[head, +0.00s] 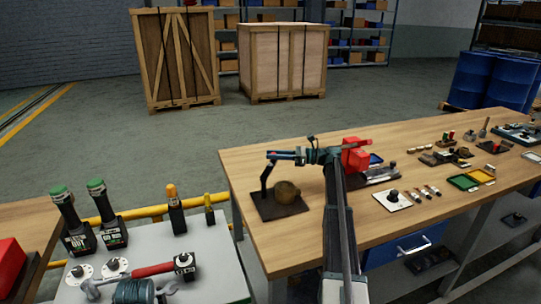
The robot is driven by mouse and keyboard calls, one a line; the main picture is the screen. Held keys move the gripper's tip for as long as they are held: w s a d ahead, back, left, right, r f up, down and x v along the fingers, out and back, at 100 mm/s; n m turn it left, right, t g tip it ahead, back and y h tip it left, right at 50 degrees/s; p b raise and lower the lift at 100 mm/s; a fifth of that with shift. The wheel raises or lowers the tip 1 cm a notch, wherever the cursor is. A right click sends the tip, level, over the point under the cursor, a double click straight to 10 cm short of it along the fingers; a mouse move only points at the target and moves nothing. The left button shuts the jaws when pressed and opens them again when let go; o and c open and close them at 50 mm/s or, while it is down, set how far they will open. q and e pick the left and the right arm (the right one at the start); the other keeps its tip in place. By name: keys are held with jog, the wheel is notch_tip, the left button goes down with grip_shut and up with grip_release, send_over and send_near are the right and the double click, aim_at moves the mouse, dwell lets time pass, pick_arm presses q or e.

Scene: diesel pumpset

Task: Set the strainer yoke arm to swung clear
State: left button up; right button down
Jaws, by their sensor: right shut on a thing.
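My right gripper (272,155) reaches in from the right, above the body, and is shut on the upper end of the yoke arm. The fingertips are small here, so the exact contact is hard to see. My left gripper is out of view.
A red block (356,157) stands close beside my right arm. Trays (463,182) and small parts fill the right of the workbench (300,250). A grey cart top (210,265) at lower left carries green-capped bottles (68,215) and a red-handled tool (150,271).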

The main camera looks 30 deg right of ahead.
aim_at(274, 163)
dwell(0.3)
jog(key=c, duration=0.7)
grip_release()
jog(key=shift+r, duration=0.1)
jog(key=shift+r+p, duration=0.55)
jog(key=shift+p, duration=0.1)
notch_tip(274, 163, up, 3)
jog(key=p, duration=0.3)
jog(key=shift+s+a+f, duration=0.25)
jog(key=shift+s+a, duration=0.5)
jog(key=shift+s, duration=0.3)
jog(key=s+a, duration=0.2)
jog(key=s, duration=0.1)
jog(key=s+a, duration=0.2)
jog(key=s, duration=0.2)
jog(key=s+a+r, duration=0.1)
jog(key=s+a, duration=0.2)
jog(key=s, duration=0.1)
jog(key=shift+s+r+p, duration=0.1)
jog(key=shift+s+p, duration=0.1)
jog(key=shift+p, duration=0.15)
